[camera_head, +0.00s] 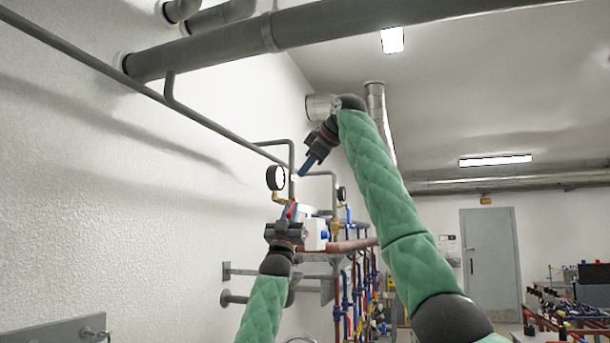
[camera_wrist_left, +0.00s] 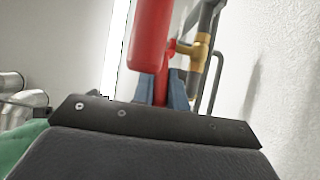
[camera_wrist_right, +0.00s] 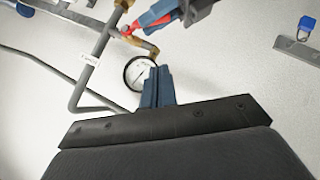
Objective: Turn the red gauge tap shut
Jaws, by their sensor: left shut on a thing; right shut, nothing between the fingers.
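The red gauge tap (camera_head: 291,210) sits below a round white-faced gauge (camera_head: 275,177) by the wall. My left gripper (camera_head: 289,216) is shut on its red handle. In the left wrist view, the large red handle (camera_wrist_left: 150,40) stands between the blue fingers, beside a brass fitting (camera_wrist_left: 191,50). The right wrist view shows the red tap (camera_wrist_right: 150,22) with my left gripper's blue fingers on it, and the gauge (camera_wrist_right: 138,72). My right gripper (camera_head: 306,168) is shut and empty, above and right of the gauge. The fingers partly hide the handle.
Grey pipes (camera_head: 292,155) run around the gauge, close to my right gripper. A second gauge (camera_head: 341,193) is farther right. A white box (camera_head: 315,234) lies just right of my left gripper. Thick pipes (camera_head: 330,25) cross overhead.

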